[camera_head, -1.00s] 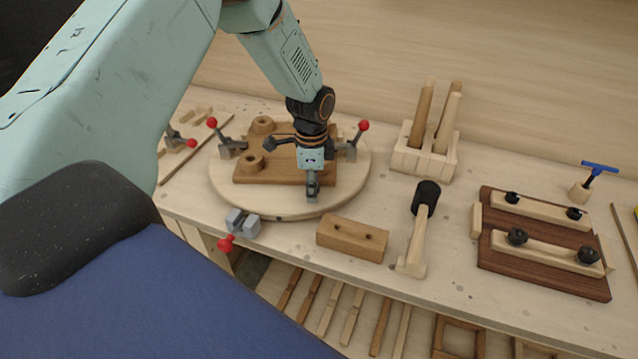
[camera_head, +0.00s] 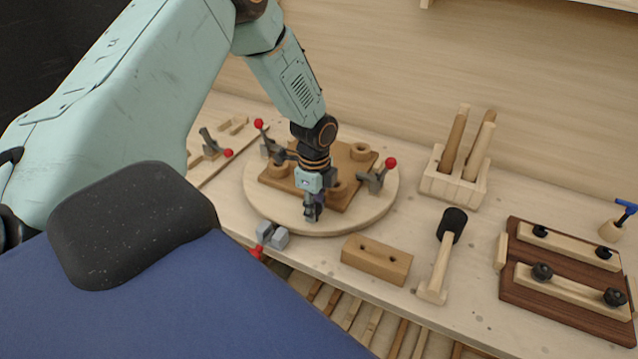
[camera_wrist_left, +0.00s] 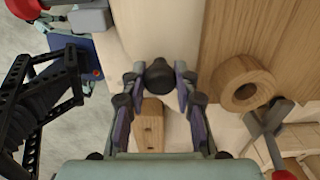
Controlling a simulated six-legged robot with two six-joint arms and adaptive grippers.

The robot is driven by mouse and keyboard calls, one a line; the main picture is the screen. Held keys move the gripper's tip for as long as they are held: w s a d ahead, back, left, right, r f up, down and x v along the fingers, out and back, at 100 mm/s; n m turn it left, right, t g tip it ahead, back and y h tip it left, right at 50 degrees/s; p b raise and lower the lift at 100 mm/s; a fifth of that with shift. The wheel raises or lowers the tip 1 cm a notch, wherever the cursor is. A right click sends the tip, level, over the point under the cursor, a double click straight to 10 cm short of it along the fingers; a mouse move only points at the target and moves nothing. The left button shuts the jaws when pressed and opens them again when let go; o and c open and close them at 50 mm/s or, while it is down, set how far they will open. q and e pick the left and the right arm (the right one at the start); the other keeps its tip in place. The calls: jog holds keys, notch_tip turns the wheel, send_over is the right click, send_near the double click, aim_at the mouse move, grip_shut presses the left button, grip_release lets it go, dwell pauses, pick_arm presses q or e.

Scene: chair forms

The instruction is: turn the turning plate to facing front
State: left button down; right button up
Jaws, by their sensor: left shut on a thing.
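Clamps with red tips stand at the plate's left and right. My left gripper (camera_head: 312,214) points down at the plate's front part. In the left wrist view, its fingers (camera_wrist_left: 160,100) are shut around a black knob (camera_wrist_left: 158,75) beside the brown board. My arm and gripper hide part of the board. My right gripper is out of view.
A brown block with two holes (camera_head: 377,262) lies in front of the plate, and a mallet (camera_head: 438,272) lies to its right. A grey clamp (camera_head: 272,236) is at the plate's front edge. A rack (camera_head: 455,190) and a dark board (camera_head: 560,308) stand farther right.

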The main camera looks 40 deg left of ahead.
pick_arm(q)
jog(key=shift+s, duration=0.15)
jog(key=c, duration=1)
grip_release()
jog(key=shift+a, duration=0.1)
jog(key=shift+r, duration=0.1)
notch_tip(320, 180, up, 12)
